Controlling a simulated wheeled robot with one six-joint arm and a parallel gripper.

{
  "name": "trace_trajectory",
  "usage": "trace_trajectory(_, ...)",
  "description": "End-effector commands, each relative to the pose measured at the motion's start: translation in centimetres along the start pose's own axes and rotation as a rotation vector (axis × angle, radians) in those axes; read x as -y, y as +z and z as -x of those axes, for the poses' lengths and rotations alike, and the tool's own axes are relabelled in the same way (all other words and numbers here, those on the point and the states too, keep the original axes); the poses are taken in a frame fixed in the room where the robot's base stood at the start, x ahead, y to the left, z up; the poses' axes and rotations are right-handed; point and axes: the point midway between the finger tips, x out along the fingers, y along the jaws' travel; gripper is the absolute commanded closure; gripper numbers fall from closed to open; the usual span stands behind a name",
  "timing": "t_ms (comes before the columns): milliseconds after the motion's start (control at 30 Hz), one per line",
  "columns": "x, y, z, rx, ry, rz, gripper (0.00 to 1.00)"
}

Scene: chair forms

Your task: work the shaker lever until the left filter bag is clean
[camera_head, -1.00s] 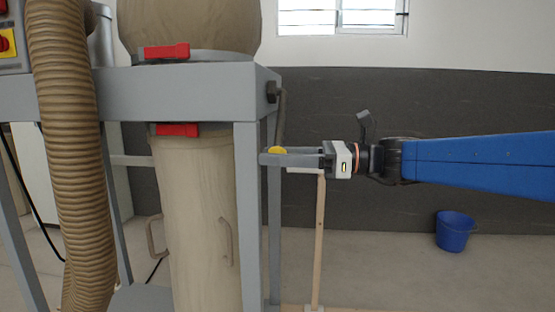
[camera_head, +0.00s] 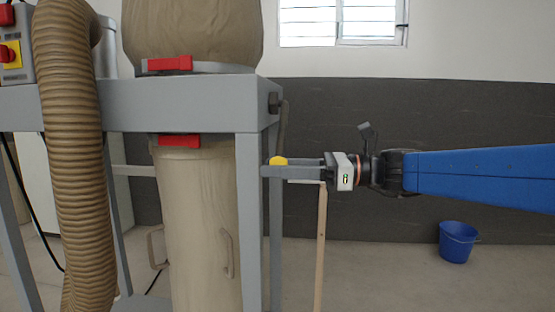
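A tan filter bag (camera_head: 190,40) bulges above the grey frame, clamped by a band with a red latch. A second tan bag (camera_head: 195,220) with side handles hangs below it. No second upper bag shows, and I cannot judge the bag's cleanness.
The grey frame (camera_head: 175,103) and its legs stand just left of my gripper. A ribbed hose (camera_head: 70,160) runs down at the left beside a switch box (camera_head: 12,45). A wooden pole (camera_head: 320,250) stands below my gripper. A blue bucket (camera_head: 457,243) sits on open floor.

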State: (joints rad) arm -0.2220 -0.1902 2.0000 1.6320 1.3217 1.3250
Motion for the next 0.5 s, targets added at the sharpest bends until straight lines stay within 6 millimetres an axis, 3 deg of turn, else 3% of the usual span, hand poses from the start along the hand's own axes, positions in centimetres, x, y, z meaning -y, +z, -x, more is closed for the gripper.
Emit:
trace_trajectory(167,0.91,-1.15,0.02,0.001,0.0,0.0,0.63)
trace_trajectory(500,1.03,-1.3,0.01,0.001,0.0,0.001,0.63)
